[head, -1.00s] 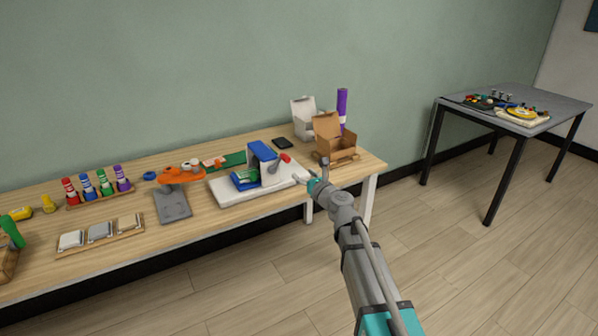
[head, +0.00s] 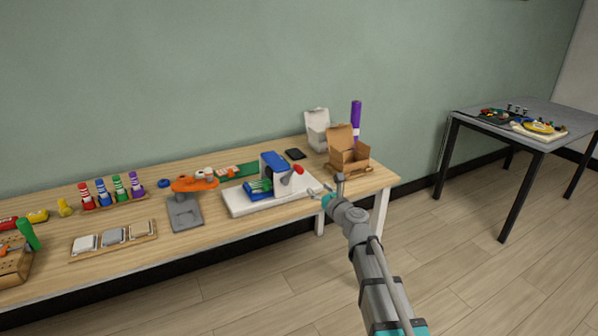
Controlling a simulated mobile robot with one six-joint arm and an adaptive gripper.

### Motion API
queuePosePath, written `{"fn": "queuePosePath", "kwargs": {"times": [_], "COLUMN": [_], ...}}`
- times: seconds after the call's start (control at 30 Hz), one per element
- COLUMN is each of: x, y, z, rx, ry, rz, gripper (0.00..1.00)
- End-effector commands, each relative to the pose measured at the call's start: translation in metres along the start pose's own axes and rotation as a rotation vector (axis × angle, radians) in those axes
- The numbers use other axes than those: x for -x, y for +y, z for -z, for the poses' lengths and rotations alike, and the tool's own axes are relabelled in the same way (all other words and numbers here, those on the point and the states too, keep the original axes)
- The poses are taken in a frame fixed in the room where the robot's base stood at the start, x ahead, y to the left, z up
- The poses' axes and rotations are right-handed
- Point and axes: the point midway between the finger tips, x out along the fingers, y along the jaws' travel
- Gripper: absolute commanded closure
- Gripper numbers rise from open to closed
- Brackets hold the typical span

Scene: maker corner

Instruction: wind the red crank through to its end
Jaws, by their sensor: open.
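The red crank (head: 298,169) is a small red knob on a grey arm at the right side of a blue device. The blue device (head: 273,162) stands on a white base plate (head: 240,207) on the wooden bench, with a blue and green part at its left. My gripper (head: 317,193) is at the right end of the white plate, in front and to the right of the crank and apart from it. It is open and looks empty. Its fingertips are small in this view.
A cardboard box (head: 349,156) stands open close behind my gripper, with a purple cylinder (head: 355,118) and a white box (head: 318,127) behind. An orange-topped grey stand (head: 185,213) is left of the plate. A dark table (head: 530,135) stands far right. The floor in front is clear.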

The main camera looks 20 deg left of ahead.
Motion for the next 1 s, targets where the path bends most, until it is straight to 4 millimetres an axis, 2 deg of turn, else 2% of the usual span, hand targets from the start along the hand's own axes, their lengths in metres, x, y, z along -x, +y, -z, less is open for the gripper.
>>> {"fn": "queuePosePath", "kwargs": {"times": [0.27, 0.8, 1.0], "x": [-0.025, -0.106, -0.127], "y": [-0.001, -0.001, -0.001], "z": [0.000, 0.000, 0.000], "rx": [0.000, 0.000, 0.000], "ry": [0.000, 0.000, 0.000], "rz": [-0.001, 0.000, 0.000], "gripper": [0.29, 0.29, 0.29]}}
